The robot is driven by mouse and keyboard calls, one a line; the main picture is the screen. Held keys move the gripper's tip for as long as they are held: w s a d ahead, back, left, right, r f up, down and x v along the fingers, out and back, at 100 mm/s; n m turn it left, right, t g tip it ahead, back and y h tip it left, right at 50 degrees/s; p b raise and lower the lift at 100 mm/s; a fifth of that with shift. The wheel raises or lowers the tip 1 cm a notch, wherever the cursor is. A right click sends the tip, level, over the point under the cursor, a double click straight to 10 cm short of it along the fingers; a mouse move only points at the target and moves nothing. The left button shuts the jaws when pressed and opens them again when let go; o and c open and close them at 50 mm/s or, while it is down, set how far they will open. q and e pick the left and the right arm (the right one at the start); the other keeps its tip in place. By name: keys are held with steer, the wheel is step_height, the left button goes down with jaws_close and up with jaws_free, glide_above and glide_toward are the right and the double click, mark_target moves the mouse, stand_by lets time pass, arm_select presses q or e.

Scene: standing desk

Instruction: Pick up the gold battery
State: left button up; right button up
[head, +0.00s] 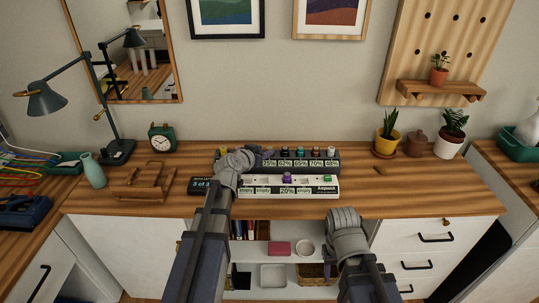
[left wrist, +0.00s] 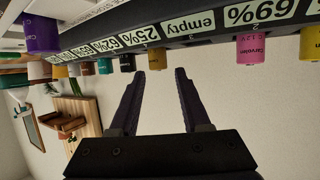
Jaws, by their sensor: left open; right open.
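The gold battery (left wrist: 157,57) looks dark gold in the left wrist view. It stands in the grey rear rack (head: 310,164), above the 25% label and beside an empty slot. My left gripper (head: 262,152) is open at that rack; in the left wrist view its fingers (left wrist: 157,74) point at the gold battery, one to each side, and do not visibly hold it. In the head view the gripper mostly hides this battery. My right gripper (head: 345,218) is low in front of the desk edge, away from the rack; its fingertips are hard to make out.
A pink battery (left wrist: 250,48) and a yellow battery (left wrist: 312,46) stand in the same rack, with several others on the opposite side. A white front rack (head: 262,191) holds a purple battery (head: 287,177) and a green one (head: 327,180). The desk right of the racks is mostly clear.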

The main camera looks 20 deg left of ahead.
mark_target(270, 147)
arm_select(q)
steer(key=b+x, duration=0.2)
steer(key=x, duration=0.3)
steer(key=shift+d+f, duration=0.1)
steer(key=shift+f, duration=0.05)
steer(key=shift+s, duration=0.1)
jaws_close()
